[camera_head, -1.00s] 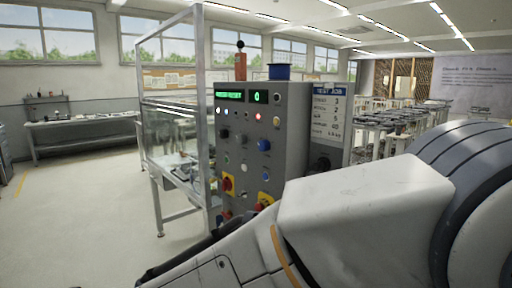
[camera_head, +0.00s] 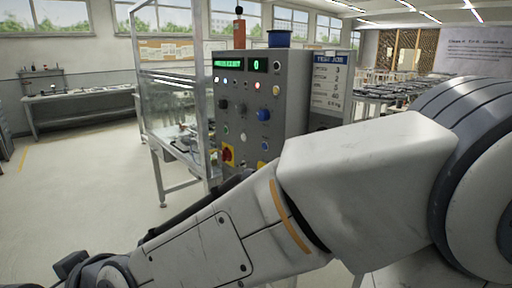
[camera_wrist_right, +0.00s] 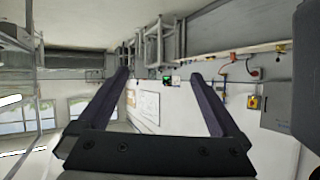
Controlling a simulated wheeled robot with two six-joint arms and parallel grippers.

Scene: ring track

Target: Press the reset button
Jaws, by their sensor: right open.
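The grey control panel (camera_head: 285,100) stands in the middle of the head view. Its front carries two green displays (camera_head: 256,65), small lit lamps, dark knobs and blue buttons (camera_head: 263,115). The labels are too small to read, so I cannot tell which one is the reset button. A yellow and red switch (camera_head: 228,154) sits low on the panel. My right arm crosses in front of the panel's lower part, and its wrist reaches the bottom left. In the right wrist view my right gripper (camera_wrist_right: 160,76) is open and empty, clear of any surface. My left gripper is out of view.
A metal-framed clear enclosure with a bench (camera_head: 178,145) stands left of the panel. A sign with numbers (camera_head: 327,85) is at its right. A long table (camera_head: 82,112) runs along the back left wall. The floor (camera_head: 80,190) at left is clear.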

